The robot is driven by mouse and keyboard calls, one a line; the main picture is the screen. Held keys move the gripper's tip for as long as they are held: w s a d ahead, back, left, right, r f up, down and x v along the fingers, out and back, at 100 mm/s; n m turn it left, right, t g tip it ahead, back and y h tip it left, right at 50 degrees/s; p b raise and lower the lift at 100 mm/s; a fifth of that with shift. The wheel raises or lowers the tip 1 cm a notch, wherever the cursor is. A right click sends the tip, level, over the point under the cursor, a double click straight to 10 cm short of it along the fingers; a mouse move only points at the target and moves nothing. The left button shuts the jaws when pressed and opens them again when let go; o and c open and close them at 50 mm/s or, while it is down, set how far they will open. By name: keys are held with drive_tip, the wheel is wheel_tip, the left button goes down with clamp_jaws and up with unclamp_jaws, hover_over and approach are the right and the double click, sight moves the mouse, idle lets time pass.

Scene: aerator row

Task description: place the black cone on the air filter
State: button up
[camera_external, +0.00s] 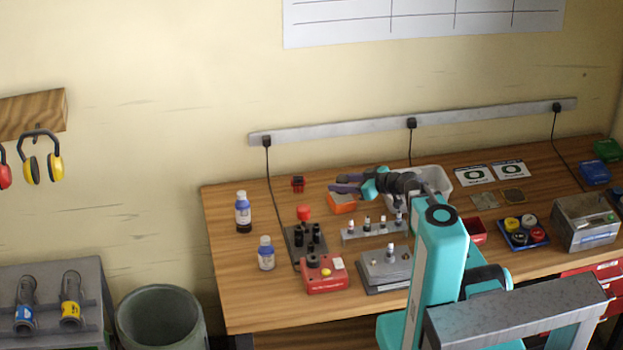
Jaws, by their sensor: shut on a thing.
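My gripper (346,187), with purple fingers, is above the back middle of the workbench, over or near an orange box (342,204). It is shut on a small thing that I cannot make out. Several small black pieces (299,240) stand on a dark plate in front and to the left of my gripper; whether any is a cone is too small to tell. A pale metal rack (373,234) holds a row of small upright pieces. I cannot tell for sure which thing is the air filter.
Two bottles (243,213) (266,254) stand at the left. A red box (326,275) with a yellow button and a grey stepped block (381,271) are at the front. A white bin (437,177) is behind my arm. A blue tray (519,244) and metal case (586,222) are right.

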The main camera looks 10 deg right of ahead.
drive_tip(key=shift+f+p, duration=0.35)
drive_tip(key=shift+f, duration=0.95)
drive_tip(key=shift+f+b, duration=0.15)
drive_tip(key=shift+b, duration=0.15)
drive_tip(key=o, duration=1)
drive_tip(key=shift+o, duration=0.2)
drive_tip(key=shift+r+p, duration=0.2)
drive_tip(key=shift+p, duration=0.15)
drive_tip(key=shift+b+v, duration=0.55)
drive_tip(key=shift+v, duration=0.75)
drive_tip(key=shift+s+d+r, duration=0.15)
drive_tip(key=shift+s+r, duration=0.05)
drive_tip(key=shift+r, duration=0.05)
wheel_tip(320, 180, up, 7)
drive_tip(key=p, duration=0.7)
drive_tip(key=shift+f, duration=0.2)
drive_tip(key=shift+f, duration=0.25)
